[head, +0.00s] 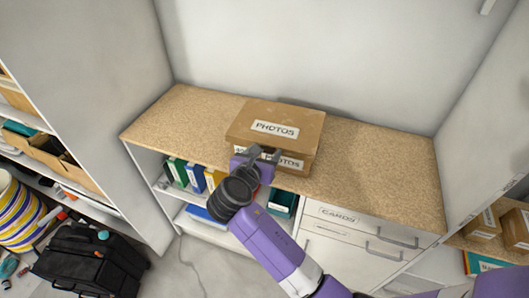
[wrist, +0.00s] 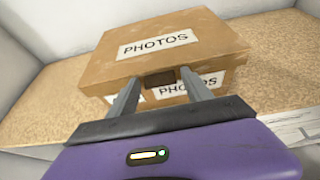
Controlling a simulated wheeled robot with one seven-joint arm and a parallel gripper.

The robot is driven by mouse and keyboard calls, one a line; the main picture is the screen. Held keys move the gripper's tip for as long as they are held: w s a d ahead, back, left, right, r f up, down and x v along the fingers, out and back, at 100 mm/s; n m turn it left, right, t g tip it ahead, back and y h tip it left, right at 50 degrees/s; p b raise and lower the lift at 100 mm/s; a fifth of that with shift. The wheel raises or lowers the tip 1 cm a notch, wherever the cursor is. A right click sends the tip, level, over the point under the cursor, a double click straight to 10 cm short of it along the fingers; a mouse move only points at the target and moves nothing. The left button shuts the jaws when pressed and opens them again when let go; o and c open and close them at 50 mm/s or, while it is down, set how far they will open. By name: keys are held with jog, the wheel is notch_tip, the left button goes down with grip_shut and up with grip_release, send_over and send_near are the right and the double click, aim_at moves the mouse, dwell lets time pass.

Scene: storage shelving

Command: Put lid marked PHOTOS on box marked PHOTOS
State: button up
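The brown cardboard box marked PHOTOS (head: 297,164) stands on the cork-coloured worktop, its front label partly behind my gripper. The lid marked PHOTOS (head: 290,118) lies on top of the box, label upward.
The worktop (head: 380,170) is clear left and right of the box. A black bag (head: 90,255) and a striped basket (head: 20,215) are at the left.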

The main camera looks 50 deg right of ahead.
jog(key=shift+o, duration=0.3)
jog(key=shift+a, duration=0.25)
jog(key=b+v, duration=0.1)
jog(key=v, duration=0.6)
jog(key=shift+s+a+r, duration=0.1)
jog(key=shift+r, duration=0.05)
